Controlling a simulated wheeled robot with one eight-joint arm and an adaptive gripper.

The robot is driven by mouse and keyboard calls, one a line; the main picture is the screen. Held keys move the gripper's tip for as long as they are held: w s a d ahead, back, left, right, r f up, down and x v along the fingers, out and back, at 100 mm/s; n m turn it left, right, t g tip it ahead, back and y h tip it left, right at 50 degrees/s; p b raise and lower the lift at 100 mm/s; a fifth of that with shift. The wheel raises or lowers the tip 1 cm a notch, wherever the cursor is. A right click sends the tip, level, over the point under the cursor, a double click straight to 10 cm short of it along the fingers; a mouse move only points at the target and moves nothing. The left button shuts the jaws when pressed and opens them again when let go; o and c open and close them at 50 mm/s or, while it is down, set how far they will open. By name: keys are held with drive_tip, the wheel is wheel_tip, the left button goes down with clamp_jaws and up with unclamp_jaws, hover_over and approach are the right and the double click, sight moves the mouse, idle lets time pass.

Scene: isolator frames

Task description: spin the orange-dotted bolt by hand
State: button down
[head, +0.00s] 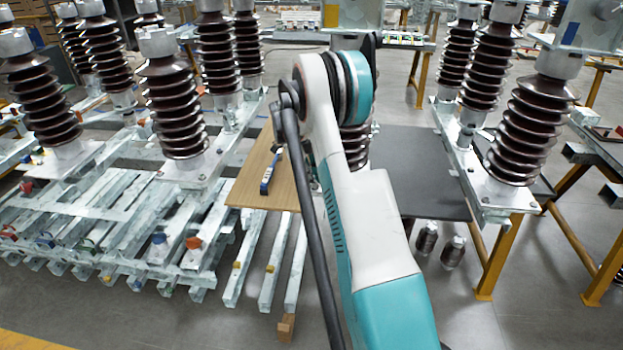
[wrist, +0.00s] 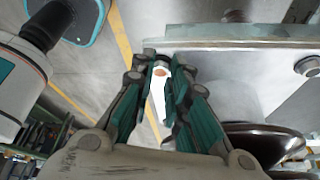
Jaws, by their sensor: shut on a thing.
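In the wrist view, the orange-dotted bolt (wrist: 160,71) shows as a small pale head with an orange mark, between my fingertips. My gripper (wrist: 160,82), with green and grey fingers, points at it and is shut on it. The bolt is at the edge of a pale metal plate (wrist: 225,75); the fingers hide its sides. In the head view my arm covers the middle, and neither the gripper nor this bolt can be made out.
Another bolt (wrist: 307,66) sits on the plate at right. A dark insulator disc (wrist: 265,140) is close to my right finger. In the head view, brown ribbed insulators (head: 535,120) stand on frames both sides; a blue-handled tool (head: 268,175) lies on a wooden board (head: 245,190).

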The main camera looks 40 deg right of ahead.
drive_tip(key=shift+m, duration=0.5)
drive_tip(key=c, duration=1.5)
unclamp_jaws()
